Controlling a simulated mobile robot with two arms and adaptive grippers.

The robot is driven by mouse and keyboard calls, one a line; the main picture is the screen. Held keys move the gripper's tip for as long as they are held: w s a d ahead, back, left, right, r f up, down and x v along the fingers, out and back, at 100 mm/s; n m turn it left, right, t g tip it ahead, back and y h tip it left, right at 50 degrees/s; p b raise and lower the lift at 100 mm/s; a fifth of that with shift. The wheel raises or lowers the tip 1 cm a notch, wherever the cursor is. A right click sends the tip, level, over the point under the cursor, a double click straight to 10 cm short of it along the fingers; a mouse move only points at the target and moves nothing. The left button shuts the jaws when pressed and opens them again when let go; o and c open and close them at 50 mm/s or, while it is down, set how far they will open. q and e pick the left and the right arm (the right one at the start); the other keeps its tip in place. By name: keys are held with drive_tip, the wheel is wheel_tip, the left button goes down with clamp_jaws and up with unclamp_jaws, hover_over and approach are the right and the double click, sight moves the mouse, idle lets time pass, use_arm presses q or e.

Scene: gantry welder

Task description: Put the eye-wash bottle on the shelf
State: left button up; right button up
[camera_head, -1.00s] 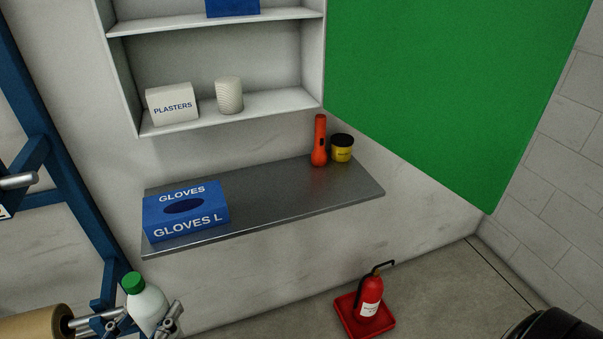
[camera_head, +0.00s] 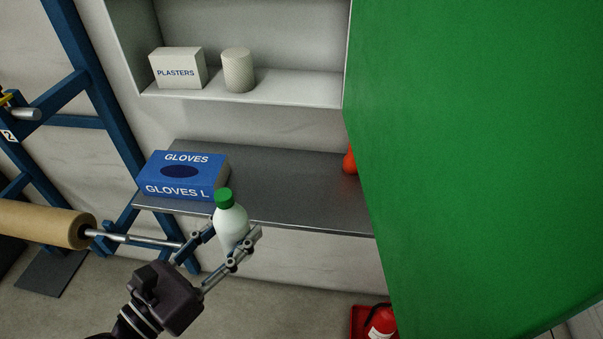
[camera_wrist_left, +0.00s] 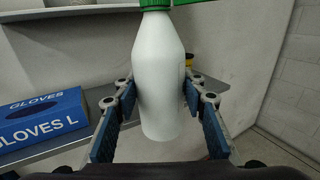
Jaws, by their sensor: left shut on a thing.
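The eye-wash bottle (camera_head: 232,224) is white with a green cap and stands upright in my left gripper (camera_head: 228,248). The gripper is shut on it, with a finger on each side. In the head view the bottle is in front of the grey shelf (camera_head: 290,190), its cap overlapping the shelf's front edge, right of the glove box. In the left wrist view the bottle (camera_wrist_left: 158,75) fills the middle between the blue finger pads, its cap cut by the top edge. My right gripper is not in view.
A blue glove box (camera_head: 185,175) sits on the shelf's left end. An orange torch (camera_head: 350,160) is mostly hidden by the green door panel (camera_head: 470,150) on the right. The shelf's middle is clear. A cabinet above holds plasters (camera_head: 177,70) and a white roll (camera_head: 238,70).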

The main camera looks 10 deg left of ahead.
use_arm(q)
drive_tip(key=shift+w, duration=0.2)
drive_tip(key=w, duration=1.9)
wheel_tip(320, 180, down, 6)
drive_tip(key=shift+d+f+b, duration=0.15)
drive_tip(key=shift+f+b, duration=0.05)
drive_tip(key=shift+b, duration=1.05)
drive_tip(key=shift+w+f, duration=0.25)
drive_tip(key=shift+w, duration=0.05)
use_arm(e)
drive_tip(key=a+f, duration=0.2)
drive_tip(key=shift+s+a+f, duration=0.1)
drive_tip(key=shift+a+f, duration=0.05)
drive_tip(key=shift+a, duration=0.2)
